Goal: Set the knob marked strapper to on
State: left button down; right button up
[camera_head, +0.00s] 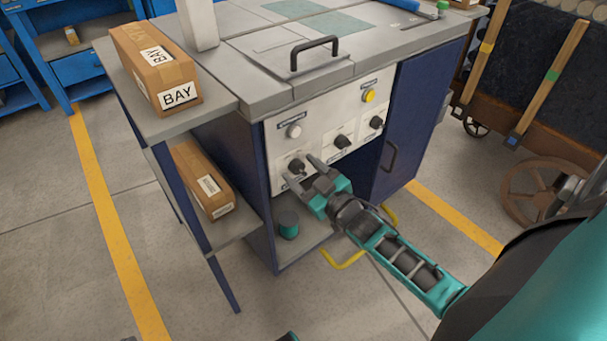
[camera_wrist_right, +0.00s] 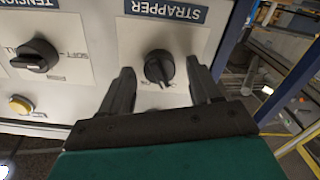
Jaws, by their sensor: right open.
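The strapper knob (camera_wrist_right: 159,68) is a black rotary knob on a pale plate, under the upside-down word STRAPPER in the right wrist view. It also shows in the head view (camera_head: 296,165) at the lower left of the control panel. My right gripper (camera_wrist_right: 160,76) is open, with one finger on each side of the knob. I see no clear contact between the fingers and the knob. In the head view my right gripper (camera_head: 301,170) reaches the panel from the lower right. The knob's setting marks are partly hidden or too small to read. My left gripper is not in view.
The head view shows a white button (camera_head: 294,131), a yellow button (camera_head: 369,96) and more black knobs (camera_head: 343,142). BAY boxes (camera_head: 155,65) stand on the left shelves. A cabinet handle (camera_head: 390,156) is at right.

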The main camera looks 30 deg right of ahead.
jog(key=shift+w, duration=0.1)
jog(key=shift+c, duration=0.4)
jog(key=c, duration=1)
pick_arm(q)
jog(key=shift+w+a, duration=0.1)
pick_arm(e)
jog(key=shift+o, duration=0.2)
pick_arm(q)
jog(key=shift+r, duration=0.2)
pick_arm(e)
jog(key=shift+r+m+p, duration=0.1)
jog(key=shift+m+p, duration=0.55)
jog(key=shift+m, duration=0.05)
jog(key=m+p, duration=0.2)
jog(key=m, duration=0.1)
jog(key=m+p, duration=0.1)
jog(key=m, duration=0.3)
jog(key=shift+d+m, duration=0.15)
jog(key=shift+m, duration=0.15)
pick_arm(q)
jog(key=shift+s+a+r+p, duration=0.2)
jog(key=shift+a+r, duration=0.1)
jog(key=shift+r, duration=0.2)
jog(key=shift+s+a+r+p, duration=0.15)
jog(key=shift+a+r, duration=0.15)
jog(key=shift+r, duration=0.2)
pick_arm(e)
jog(key=shift+m, duration=1.5)
